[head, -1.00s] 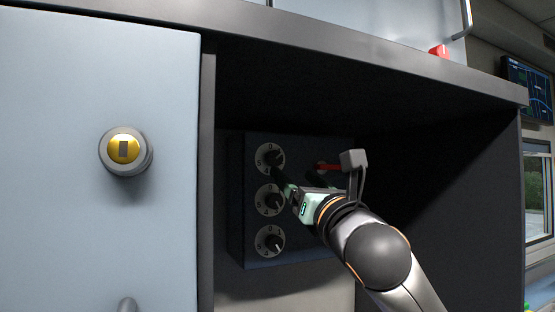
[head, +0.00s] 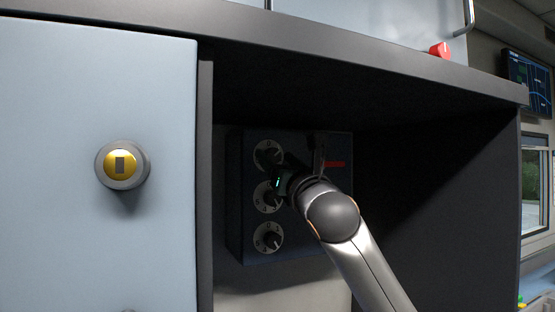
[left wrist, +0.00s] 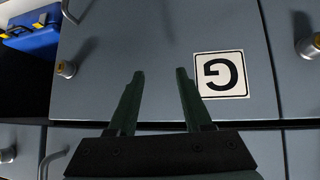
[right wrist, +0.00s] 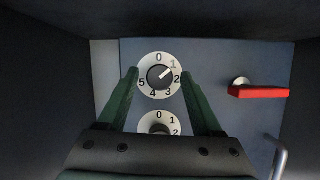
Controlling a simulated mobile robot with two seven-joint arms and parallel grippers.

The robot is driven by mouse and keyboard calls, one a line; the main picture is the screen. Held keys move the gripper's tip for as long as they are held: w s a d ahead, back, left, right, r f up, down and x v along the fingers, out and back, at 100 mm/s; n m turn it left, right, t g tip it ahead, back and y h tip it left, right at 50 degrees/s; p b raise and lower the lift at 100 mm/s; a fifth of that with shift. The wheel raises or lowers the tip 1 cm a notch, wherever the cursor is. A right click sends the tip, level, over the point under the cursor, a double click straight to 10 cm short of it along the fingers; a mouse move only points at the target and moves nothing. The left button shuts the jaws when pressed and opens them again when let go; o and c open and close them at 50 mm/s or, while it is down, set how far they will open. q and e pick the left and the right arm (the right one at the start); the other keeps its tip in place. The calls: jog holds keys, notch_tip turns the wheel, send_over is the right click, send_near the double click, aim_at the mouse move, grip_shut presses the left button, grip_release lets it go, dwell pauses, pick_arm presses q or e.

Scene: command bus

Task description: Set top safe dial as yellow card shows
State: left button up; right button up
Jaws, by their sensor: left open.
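The dark blue safe panel (head: 238,200) sits inside the open cabinet bay, with three dials in a column. The top dial (head: 268,155) is partly behind my right gripper (head: 284,174) in the head view. In the right wrist view, the top dial (right wrist: 160,76) has a white ring numbered 0 to 5, and its white pointer aims up-right toward 1. My right gripper's open fingers lie on either side of this dial; contact cannot be told. My left gripper (left wrist: 160,76) is open and empty before grey cabinet doors. No yellow card shows.
The middle dial (right wrist: 158,122) and bottom dial (head: 268,238) are below. A red handle (right wrist: 258,92) is right of the top dial. The bay's side wall (head: 440,200) and top edge (head: 350,52) frame the space. A blue case (left wrist: 35,38) sits on a shelf.

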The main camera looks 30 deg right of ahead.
grip_shut()
dwell(0.3)
jog(key=shift+m, duration=0.3)
jog(key=m+h+p, duration=0.1)
jog(key=m, duration=0.1)
jog(key=m+g+h+p, duration=0.1)
jog(key=m, duration=0.2)
jog(key=m+h+p, duration=0.2)
jog(key=shift+a+r+m+g, duration=0.2)
jog(key=shift+a+m+g, duration=0.1)
jog(key=shift+g, duration=0.1)
jog(key=m+g+h+p, duration=0.1)
jog(key=m, duration=0.2)
jog(key=m+g+p, duration=0.1)
jog(key=m+p, duration=0.1)
jog(key=m, duration=0.1)
jog(key=shift+r+m+h, duration=0.1)
jog(key=shift+m+h, duration=0.3)
jog(key=m+g+p, duration=0.1)
jog(key=m, duration=0.2)
jog(key=shift+a+m+g, duration=0.1)
jog(key=shift+m+g, duration=0.3)
jog(key=shift+r+m+g+y, duration=0.15)
jog(key=shift+m+g, duration=0.25)
jog(key=shift+m, duration=0.75)
jog(key=shift+f+m+g+y, duration=0.15)
jog(key=shift+m+g, duration=0.25)
jog(key=shift+m, duration=0.75)
jog(key=shift+r, duration=0.1)
